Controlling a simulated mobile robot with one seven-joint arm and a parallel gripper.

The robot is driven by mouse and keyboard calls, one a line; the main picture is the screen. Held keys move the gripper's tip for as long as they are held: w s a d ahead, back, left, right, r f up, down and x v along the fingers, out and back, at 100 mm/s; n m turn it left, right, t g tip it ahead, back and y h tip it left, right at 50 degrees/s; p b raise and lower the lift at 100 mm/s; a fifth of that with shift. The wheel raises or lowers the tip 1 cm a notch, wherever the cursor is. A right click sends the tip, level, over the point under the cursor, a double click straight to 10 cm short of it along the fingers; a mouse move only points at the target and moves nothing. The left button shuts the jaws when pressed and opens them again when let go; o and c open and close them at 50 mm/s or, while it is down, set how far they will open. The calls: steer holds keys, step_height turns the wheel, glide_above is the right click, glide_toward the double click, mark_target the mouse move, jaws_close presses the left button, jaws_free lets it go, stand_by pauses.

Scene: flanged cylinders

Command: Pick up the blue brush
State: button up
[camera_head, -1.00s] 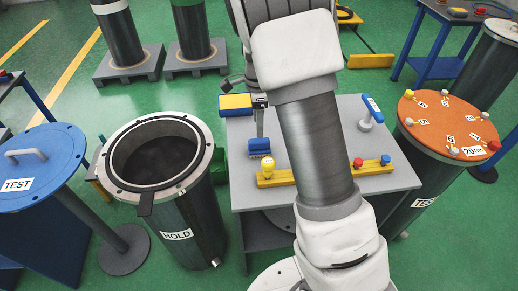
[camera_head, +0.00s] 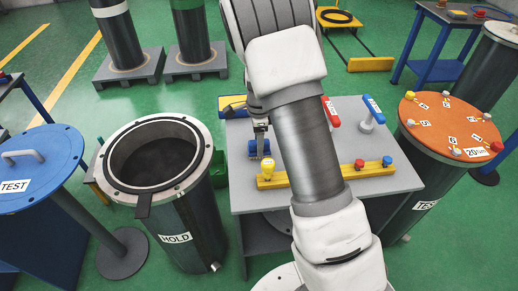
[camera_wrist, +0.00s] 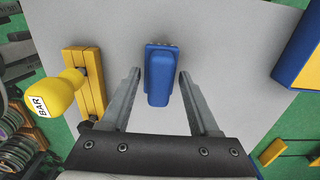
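The blue brush (camera_head: 254,151) lies on the grey table (camera_head: 234,187) near its left edge, partly hidden by my gripper in the head view. In the wrist view the brush (camera_wrist: 158,80) shows its blue back and handle, with a pale bristle edge at the far end. My gripper (camera_head: 261,140) is directly above or at the brush. In the wrist view my gripper (camera_wrist: 158,74) is open, one finger on each side of the brush, with visible gaps. I cannot tell how far above the table the fingertips are.
A yellow bar (camera_head: 350,172) with a yellow knob (camera_head: 268,168) stands close to the brush. A blue-and-yellow block (camera_head: 233,106) is at the back left. Red-handled (camera_head: 331,112) and blue-handled (camera_head: 373,109) tools stand behind. An open HOLD cylinder (camera_head: 175,236) is left of the table.

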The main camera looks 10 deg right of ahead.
jaws_close()
steer(key=shift+r, duration=0.15)
step_height(320, 180, up, 4)
steer(key=shift+r+p, duration=0.15)
steer(key=shift+p, duration=0.35)
steer(key=s+d+r, duration=0.6)
steer(key=d, duration=0.4)
steer(key=shift+r+p, duration=0.25)
steer(key=shift+p, duration=0.2)
